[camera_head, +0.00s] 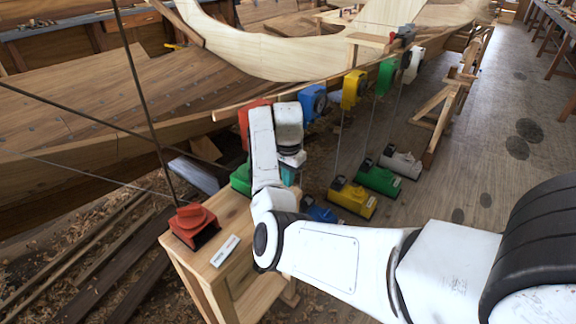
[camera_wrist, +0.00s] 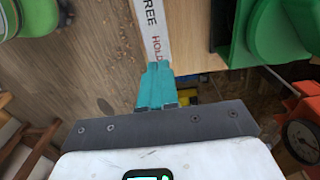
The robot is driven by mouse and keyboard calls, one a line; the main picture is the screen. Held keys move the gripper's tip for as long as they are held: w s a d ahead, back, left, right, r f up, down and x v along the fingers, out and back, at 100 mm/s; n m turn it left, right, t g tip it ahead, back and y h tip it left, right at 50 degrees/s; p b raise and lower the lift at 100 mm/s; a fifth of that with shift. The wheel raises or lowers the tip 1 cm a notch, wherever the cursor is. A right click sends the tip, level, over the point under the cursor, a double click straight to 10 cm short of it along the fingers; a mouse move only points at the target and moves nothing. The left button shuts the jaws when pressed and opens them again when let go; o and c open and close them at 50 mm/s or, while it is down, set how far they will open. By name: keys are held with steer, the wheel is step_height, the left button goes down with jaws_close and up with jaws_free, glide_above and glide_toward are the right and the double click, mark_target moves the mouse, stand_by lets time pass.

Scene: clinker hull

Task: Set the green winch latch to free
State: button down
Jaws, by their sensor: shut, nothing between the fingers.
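A green winch unit (camera_head: 240,179) sits on the wooden bench in the head view, partly hidden behind my arm. In the wrist view a large green body (camera_wrist: 280,28) fills the upper right, with a darker green part on its left side. Left of it a white label strip (camera_wrist: 153,28) reads FREE and HOLD. My gripper (camera_wrist: 154,85) has its teal fingers together, empty, at the near end of the strip. Whether they touch anything is unclear. In the head view my gripper (camera_head: 289,175) is beside the green unit. I cannot make out the latch's position.
A red unit (camera_head: 194,226) with its own label (camera_head: 225,250) stands at the bench's near left. Yellow (camera_head: 352,198) and other coloured blocks stand on the floor to the right. Taut lines cross the left side. A round gauge (camera_wrist: 302,139) shows at lower right.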

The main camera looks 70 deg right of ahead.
steer(key=shift+f, duration=0.95)
steer(key=shift+d+f, duration=0.1)
steer(key=shift+f, duration=0.25)
steer(key=shift+r+p, duration=0.85)
steer(key=shift+p, duration=0.1)
steer(key=shift+r+p, duration=0.4)
steer(key=d+r+p, duration=0.1)
steer(key=d+r, duration=0.2)
steer(key=r, duration=0.9)
steer(key=shift+s+d+r+p, duration=0.15)
steer(key=shift+s+r+p, duration=0.15)
steer(key=shift+s+r, duration=0.1)
